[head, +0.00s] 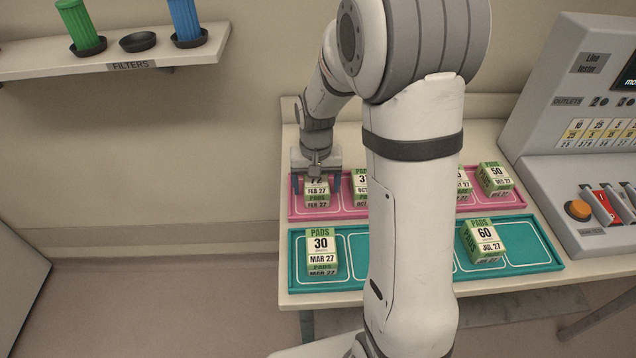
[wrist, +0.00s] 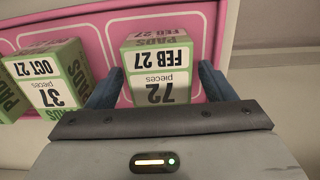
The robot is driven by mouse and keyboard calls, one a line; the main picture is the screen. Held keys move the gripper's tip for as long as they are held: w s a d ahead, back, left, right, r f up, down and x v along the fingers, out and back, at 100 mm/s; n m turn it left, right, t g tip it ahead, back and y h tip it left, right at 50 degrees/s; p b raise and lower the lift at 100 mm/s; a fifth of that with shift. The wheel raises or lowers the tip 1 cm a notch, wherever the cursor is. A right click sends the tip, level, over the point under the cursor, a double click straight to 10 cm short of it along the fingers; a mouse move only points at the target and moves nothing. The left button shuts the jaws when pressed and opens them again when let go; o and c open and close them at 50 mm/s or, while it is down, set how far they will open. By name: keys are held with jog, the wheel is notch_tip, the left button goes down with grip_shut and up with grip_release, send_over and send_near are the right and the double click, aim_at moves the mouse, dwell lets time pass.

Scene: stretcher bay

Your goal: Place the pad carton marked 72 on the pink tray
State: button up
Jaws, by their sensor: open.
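The green and white pad carton marked 72 (head: 317,198) stands in the far left slot of the pink tray (head: 343,207). In the wrist view the carton (wrist: 160,72) shows "FEB 27" and "72 pieces", upside down. My gripper (head: 316,185) is down over this carton. Its two blue fingers stand open on either side of the carton in the wrist view, close to its sides; I cannot tell whether they touch it. The carton's top part is partly hidden by my gripper in the head view.
A carton marked 37 (wrist: 48,80) stands close beside one finger. A carton marked 50 (head: 494,178) is at the pink tray's right end. The teal tray (head: 526,252) in front holds cartons 30 (head: 321,246) and 60 (head: 483,240). My arm hides the middle. A tester console (head: 570,110) stands right.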

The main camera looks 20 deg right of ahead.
aim_at(316, 182)
notch_tip(316, 182, up, 11)
jog(key=s+r+n+t, duration=0.2)
jog(key=s+t, duration=0.1)
jog(key=s, duration=1.6)
jog(key=shift+d+r+b, duration=0.3)
jog(key=shift+d+r, duration=0.05)
jog(key=shift+r, duration=0.05)
jog(key=shift+c, duration=0.3)
